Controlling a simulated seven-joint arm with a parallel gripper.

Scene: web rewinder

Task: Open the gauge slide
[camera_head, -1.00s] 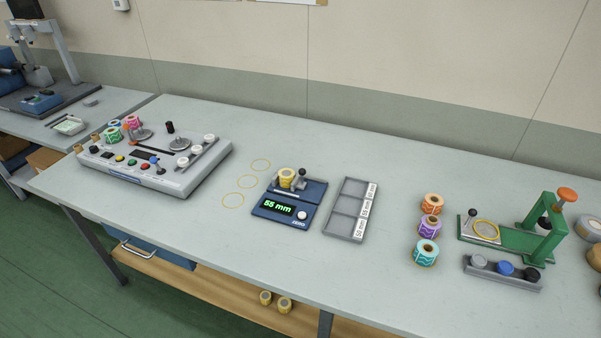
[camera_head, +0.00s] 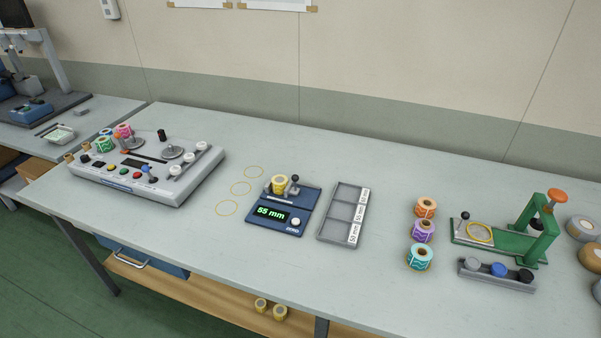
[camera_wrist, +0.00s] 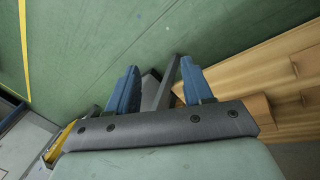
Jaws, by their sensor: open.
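The blue gauge (camera_head: 267,228) stands near the middle of the bench in the head view, with a green display reading 55 mm. Its slide (camera_head: 294,185), with a dark ball knob, sits at the back beside a yellow roll (camera_head: 279,184). The roll stands upright on the gauge; whether the slide touches it is too small to tell. My gripper (camera_wrist: 157,85) shows only in the wrist view. Its two blue fingers are apart with nothing between them. It points at the green floor and a table leg, away from the gauge.
A control panel machine (camera_head: 148,166) stands at left. Coloured rolls (camera_head: 423,232) and a green press (camera_head: 515,240) stand at right. The front bench strip is clear.

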